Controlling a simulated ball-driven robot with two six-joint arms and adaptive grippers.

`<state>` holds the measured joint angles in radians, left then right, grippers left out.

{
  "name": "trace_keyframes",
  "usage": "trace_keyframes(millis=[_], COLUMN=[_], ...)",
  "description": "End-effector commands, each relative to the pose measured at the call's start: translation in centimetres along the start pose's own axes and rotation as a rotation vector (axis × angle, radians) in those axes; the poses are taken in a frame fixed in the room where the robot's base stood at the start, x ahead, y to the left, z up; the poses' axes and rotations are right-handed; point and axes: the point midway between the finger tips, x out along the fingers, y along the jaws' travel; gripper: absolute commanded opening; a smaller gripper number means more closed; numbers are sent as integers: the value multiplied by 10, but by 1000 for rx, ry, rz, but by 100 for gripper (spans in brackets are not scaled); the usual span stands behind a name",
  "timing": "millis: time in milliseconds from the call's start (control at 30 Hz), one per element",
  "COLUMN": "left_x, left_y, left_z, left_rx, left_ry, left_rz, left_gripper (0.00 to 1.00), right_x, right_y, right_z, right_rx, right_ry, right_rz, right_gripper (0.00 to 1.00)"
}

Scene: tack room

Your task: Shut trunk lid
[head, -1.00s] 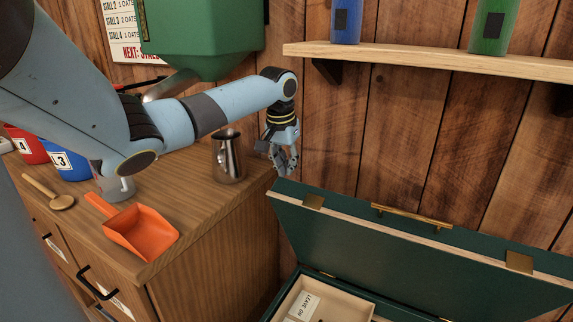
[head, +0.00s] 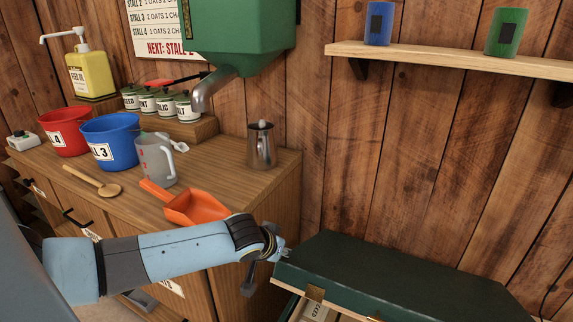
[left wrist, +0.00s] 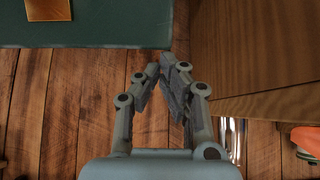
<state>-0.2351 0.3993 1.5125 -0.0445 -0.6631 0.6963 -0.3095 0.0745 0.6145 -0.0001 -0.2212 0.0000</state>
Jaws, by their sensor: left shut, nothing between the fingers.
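The dark green trunk lid (head: 385,278) is tilted low over the trunk at the lower right of the head view. A gap under its front edge shows a pale inside with a label (head: 318,312). In the left wrist view the lid (left wrist: 100,25) fills the upper left, with a brass fitting (left wrist: 38,20) on it. My left gripper (head: 283,253) is shut and empty at the lid's left end; I cannot tell if it touches. Its fingertips (left wrist: 167,66) show just below the lid's corner in the wrist view. My right gripper is out of view.
A shelf (head: 450,60) is on the wall above the trunk. The wall between is bare.

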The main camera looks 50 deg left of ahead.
Motion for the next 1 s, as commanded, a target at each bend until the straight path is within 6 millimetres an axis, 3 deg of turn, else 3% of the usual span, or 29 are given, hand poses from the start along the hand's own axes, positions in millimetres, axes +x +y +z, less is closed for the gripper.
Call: trace_keyframes(millis=[33, 200, 400, 700, 1000], left_x=[11, 35, 64, 96, 106], left_y=[0, 0, -1, -1, -1], left_z=[27, 97, 157, 207, 220], left_rx=[-1, -1, 2, 1, 0], left_ry=[-7, -8, -6, -3, -2], left_rz=[-1, -1, -2, -2, -1], left_gripper=[0, 0, 0, 0, 0], right_x=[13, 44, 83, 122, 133], right_y=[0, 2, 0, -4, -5], right_z=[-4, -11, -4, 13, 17], right_rx=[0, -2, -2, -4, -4], right_ry=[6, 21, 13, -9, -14], right_rz=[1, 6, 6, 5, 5], right_gripper=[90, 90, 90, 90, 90])
